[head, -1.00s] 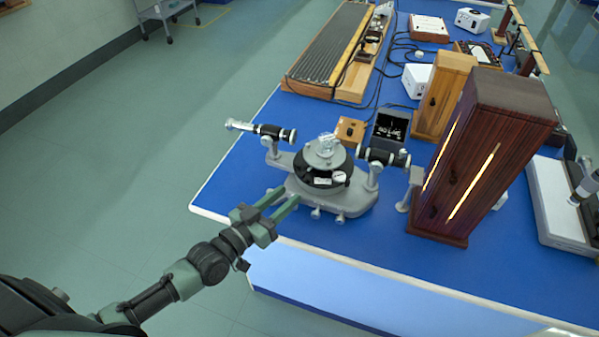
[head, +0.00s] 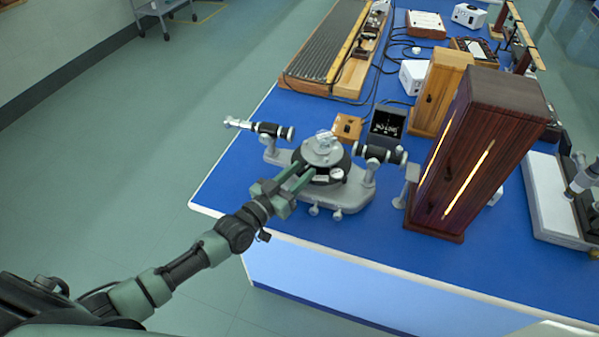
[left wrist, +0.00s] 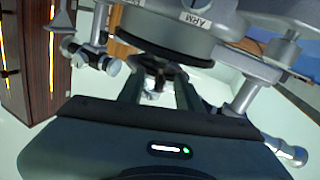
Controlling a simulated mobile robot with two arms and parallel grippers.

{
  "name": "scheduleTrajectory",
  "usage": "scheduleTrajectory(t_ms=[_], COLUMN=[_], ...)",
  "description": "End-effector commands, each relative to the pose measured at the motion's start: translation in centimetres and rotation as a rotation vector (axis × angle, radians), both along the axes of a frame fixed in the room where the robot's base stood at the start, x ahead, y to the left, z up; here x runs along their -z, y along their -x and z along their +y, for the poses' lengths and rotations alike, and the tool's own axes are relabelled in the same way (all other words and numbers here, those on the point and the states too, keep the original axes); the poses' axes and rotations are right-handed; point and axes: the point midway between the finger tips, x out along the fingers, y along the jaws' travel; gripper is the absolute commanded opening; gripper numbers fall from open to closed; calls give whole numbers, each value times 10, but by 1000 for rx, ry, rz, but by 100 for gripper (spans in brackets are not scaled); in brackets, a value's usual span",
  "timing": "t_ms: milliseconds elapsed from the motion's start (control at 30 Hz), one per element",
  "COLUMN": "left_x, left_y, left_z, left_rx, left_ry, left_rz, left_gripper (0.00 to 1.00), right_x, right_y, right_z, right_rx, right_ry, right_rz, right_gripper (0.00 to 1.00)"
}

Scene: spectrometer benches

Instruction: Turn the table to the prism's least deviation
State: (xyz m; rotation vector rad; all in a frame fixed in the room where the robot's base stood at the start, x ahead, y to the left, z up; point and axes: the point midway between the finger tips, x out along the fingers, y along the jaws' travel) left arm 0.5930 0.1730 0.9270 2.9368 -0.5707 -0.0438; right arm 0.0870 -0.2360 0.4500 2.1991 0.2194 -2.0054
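The spectrometer stands on the blue bench, with a grey base (head: 345,198) and a round prism table (head: 322,152) above a dark disc (head: 335,175). A clear prism (head: 325,138) sits on the table. A telescope tube (head: 272,131) is on the left and another tube (head: 378,154) is on the right, facing the lamp housing. My left gripper (head: 305,171) is open, its two fingers apart, at the near-left side of the disc. In the left wrist view the fingers (left wrist: 160,88) reach below the disc rim (left wrist: 165,52); contact cannot be told. My right gripper is out of view.
A tall dark wooden lamp housing (head: 482,150) with glowing slits stands right of the spectrometer. A small dark display (head: 388,124) and a wooden box (head: 347,127) are behind it. Another instrument (head: 585,180) is at the right edge. The bench's near-left corner is clear.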

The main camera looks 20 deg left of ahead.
Motion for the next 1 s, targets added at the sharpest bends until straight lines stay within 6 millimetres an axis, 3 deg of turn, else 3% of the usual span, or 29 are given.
scheduleTrajectory(t_ms=[33, 100, 133, 1000], left_x=[0, 0, 0, 0], left_y=[0, 0, 0, 0], left_z=[0, 0, 0, 0], left_rx=[0, 0, 0, 0], left_ry=[0, 0, 0, 0], left_rz=[0, 0, 0, 0], left_gripper=[21, 2, 0, 0], right_x=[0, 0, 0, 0], right_y=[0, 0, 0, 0], right_z=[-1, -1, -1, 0], right_rx=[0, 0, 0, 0], right_ry=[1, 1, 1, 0], right_rz=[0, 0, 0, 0], right_gripper=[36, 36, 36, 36])
